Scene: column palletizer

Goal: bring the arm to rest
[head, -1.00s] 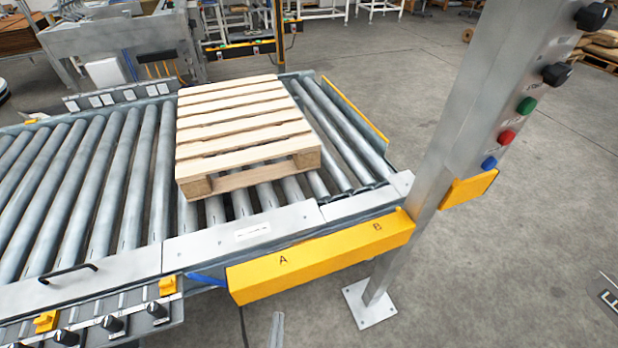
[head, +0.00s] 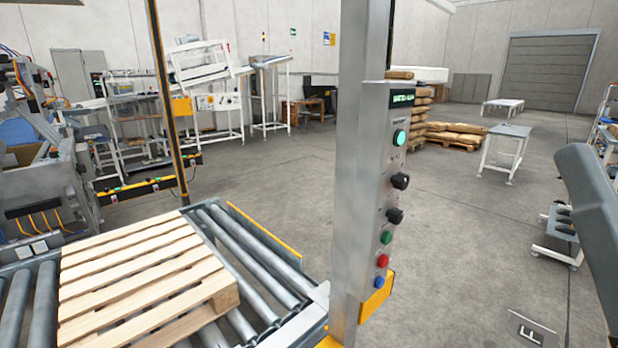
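Neither of my grippers shows in the head view. A grey rounded link of my own arm (head: 605,225) stands at the right edge, with its gripper end out of frame. The metal control post (head: 357,200) rises in the middle, with a small lit display (head: 402,98), a lit green button (head: 400,137), black knobs, and green, red and blue buttons below. An empty wooden pallet (head: 140,275) lies on the roller conveyor (head: 262,268) at the lower left. No arm touches the post or the pallet.
Stacked sacks (head: 455,135) on a pallet stand behind the post. A small white table (head: 505,148) is to their right. Machinery (head: 40,150) fills the left side. A yellow-black pole (head: 168,90) stands beyond the conveyor. The concrete floor right of the post is mostly clear.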

